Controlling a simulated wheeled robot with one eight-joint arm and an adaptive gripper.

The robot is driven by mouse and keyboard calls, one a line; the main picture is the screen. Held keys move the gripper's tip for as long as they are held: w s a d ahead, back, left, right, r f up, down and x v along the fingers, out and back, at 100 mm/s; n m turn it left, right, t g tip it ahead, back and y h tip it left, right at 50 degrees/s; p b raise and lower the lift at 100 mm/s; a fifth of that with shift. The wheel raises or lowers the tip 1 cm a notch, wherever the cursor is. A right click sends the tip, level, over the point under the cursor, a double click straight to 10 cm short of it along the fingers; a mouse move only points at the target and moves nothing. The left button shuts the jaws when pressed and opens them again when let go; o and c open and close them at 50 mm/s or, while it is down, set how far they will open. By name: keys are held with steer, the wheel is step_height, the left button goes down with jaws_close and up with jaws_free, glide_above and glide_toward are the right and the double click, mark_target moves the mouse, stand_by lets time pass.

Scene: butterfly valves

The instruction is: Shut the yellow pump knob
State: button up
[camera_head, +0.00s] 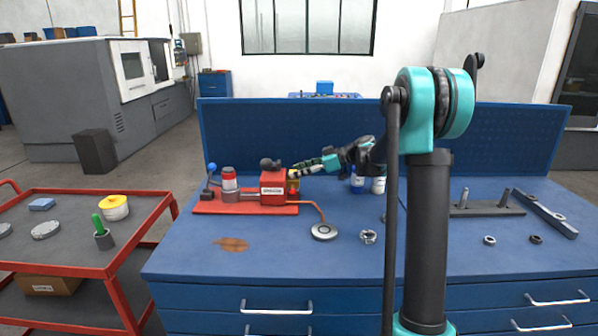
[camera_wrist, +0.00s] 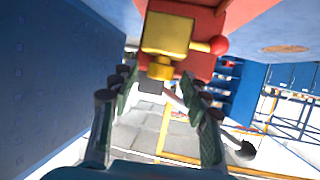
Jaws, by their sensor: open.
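The red pump (camera_head: 272,187) stands on a red base on the blue workbench. Its yellow knob (camera_head: 293,177) is on the right side of the red body, partly hidden by my gripper (camera_head: 308,167). In the wrist view, the yellow knob (camera_wrist: 168,36) is a blocky yellow piece with a short round yellow neck, in front of the red pump body (camera_wrist: 205,14). A yellow stub runs right to a red ball (camera_wrist: 218,46). My gripper (camera_wrist: 159,84) is open and empty, its fingers either side of the line to the knob. I cannot tell whether they touch it.
A blue back panel (camera_head: 350,133) rises behind the bench. A blue bottle (camera_head: 357,184) and a white one (camera_head: 378,186) stand right of the pump. A round metal disc (camera_head: 324,232) and a nut (camera_head: 368,237) lie in front. A red cart (camera_head: 75,258) stands left.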

jaws_close()
steer(key=shift+s, duration=0.1)
steer(key=m+t, duration=0.2)
steer(key=m+t+h, duration=0.1)
steer(key=t, duration=0.1)
steer(key=shift+s+a+m, duration=0.15)
steer(key=shift+s+m, duration=0.2)
steer(key=shift+m, duration=0.05)
steer(key=shift+s+a+m+t+h, duration=0.1)
steer(key=shift+m+t+h, duration=0.6)
steer(key=shift+m+t, duration=0.25)
steer(key=shift+h, duration=0.3)
jaws_free()
